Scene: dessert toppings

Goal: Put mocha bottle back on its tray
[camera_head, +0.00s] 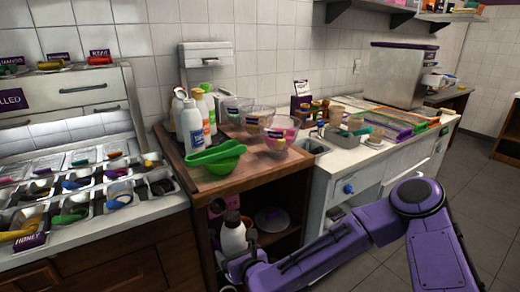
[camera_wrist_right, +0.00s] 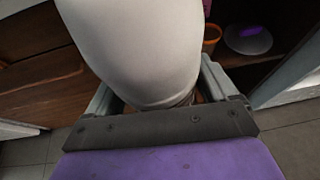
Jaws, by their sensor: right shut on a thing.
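A white bottle with a dark cap (camera_head: 233,238) stands about upright in front of the open lower shelf of the wooden cabinet. No readable label shows on it, so I cannot confirm it is the mocha bottle. My right gripper (camera_head: 240,264) is shut on it. In the right wrist view the white bottle (camera_wrist_right: 140,45) fills the space between the jaws of my right gripper (camera_wrist_right: 158,88). Several white bottles (camera_head: 191,126) stand at the back left of the brown wooden tray top (camera_head: 226,184), above the held bottle. My left gripper is out of view.
A green bowl (camera_head: 214,156) sits near the front of the wooden top, with clear bowls (camera_head: 279,134) behind. The topping counter (camera_head: 130,213) is at left, a white counter (camera_head: 345,160) at right. A plate (camera_head: 272,219) lies inside the lower shelf.

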